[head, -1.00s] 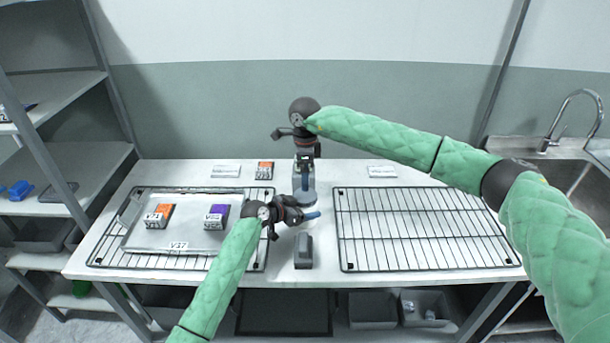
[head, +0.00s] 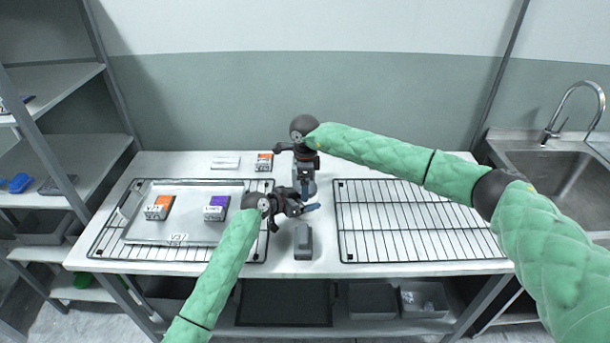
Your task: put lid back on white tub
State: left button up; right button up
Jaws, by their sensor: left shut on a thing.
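A pale, whitish tub (head: 311,187) stands at the middle of the table, mostly hidden behind my two grippers. My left gripper (head: 307,207) reaches in from the left, its blue-tipped fingers at the tub's side, shut on it. My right gripper (head: 305,184) points down from above, directly over the tub, with its fingers at the tub's upper part. Whether its fingers are open or shut is too small to tell. The lid cannot be made out separately; the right gripper and its wrist cover that spot.
A dark grey block (head: 303,242) lies just in front of the tub. A metal tray (head: 185,228) with orange and purple labelled boxes sits on the left rack (head: 110,238). The right rack (head: 415,225) is empty. A sink (head: 560,180) is at right.

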jog(key=shift+f, duration=0.1)
jog(key=c, duration=1)
jog(key=o, duration=1.1)
jog(key=shift+r, duration=2.25)
jog(key=shift+r, duration=0.1)
jog(key=shift+c, duration=0.5)
jog(key=shift+r, duration=1.65)
jog(key=shift+f, duration=0.1)
jog(key=shift+f, duration=3.9)
